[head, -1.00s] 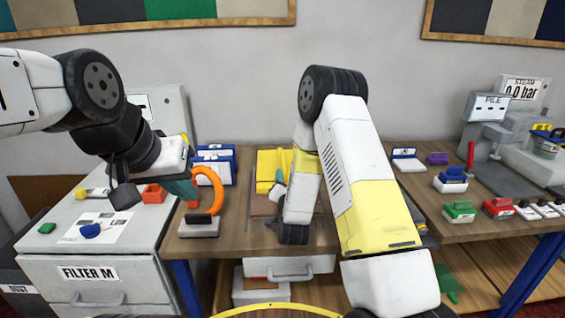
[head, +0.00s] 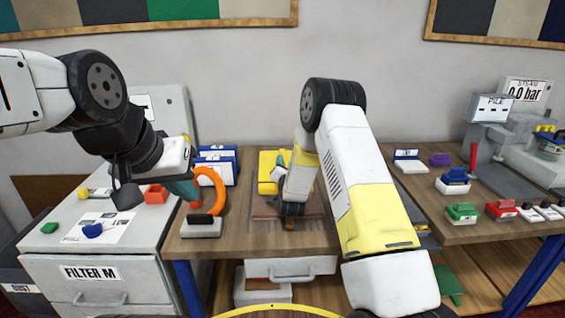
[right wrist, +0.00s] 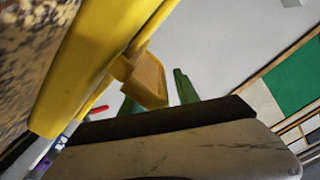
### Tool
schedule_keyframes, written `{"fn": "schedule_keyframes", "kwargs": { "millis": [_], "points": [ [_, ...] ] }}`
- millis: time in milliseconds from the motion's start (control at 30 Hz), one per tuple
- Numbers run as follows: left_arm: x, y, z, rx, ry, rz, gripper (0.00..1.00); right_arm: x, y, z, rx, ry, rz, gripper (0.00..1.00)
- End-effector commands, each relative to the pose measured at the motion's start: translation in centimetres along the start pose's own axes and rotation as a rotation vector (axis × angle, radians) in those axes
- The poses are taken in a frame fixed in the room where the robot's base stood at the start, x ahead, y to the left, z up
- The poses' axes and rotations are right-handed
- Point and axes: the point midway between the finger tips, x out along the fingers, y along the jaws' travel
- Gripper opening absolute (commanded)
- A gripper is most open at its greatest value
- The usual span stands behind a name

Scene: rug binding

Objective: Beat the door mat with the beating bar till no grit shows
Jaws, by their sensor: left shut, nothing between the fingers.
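A brown, flat door mat (head: 265,212) seems to lie on the middle of the workbench, partly hidden behind my right arm. A yellow piece (head: 268,165) stands at its back; I cannot tell whether it is the beating bar. In the right wrist view, the long yellow piece (right wrist: 85,65) runs beside a speckled surface (right wrist: 30,50). My right gripper (right wrist: 158,95) has its green fingers around a yellow tab of it; in the head view the gripper (head: 283,160) is mostly hidden. My left gripper (head: 190,195) is shut and empty beside an orange ring handle.
The orange ring handle (head: 214,185) rises from a grey-based tool (head: 201,229) at the bench's left. Blue-white boxes (head: 220,160) stand behind it. The white filter cabinet (head: 60,258) is at left. Stamp-like blocks (head: 463,212) and a press (head: 490,132) stand at right.

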Motion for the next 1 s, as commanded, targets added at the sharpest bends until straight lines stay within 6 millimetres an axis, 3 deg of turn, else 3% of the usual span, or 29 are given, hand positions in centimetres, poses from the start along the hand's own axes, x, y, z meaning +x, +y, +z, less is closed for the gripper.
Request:
{"fn": "schedule_keyframes", "kwargs": {
  "millis": [33, 167, 200, 1000],
  "points": [
    [0.0, 0.0, 0.0, 0.0, 0.0, 0.0, 0.0, -0.01, -0.01, -0.01, 0.0, 0.0, 0.0, 0.28],
    [0.0, 0.0, 0.0, 0.0, 0.0, 0.0, 0.0, -0.01, -0.07, 0.0, 0.001, 0.0, -0.001, 0.02],
    [0.0, 0.0, 0.0, 0.0, 0.0, 0.0, 0.0, -0.02, -0.11, 0.01, 0.001, 0.0, -0.002, 0.0],
    [0.0, 0.0, 0.0, 0.0, 0.0, 0.0, 0.0, -0.03, -0.74, 0.13, 0.006, -0.001, -0.011, 0.0]
  ]
}}
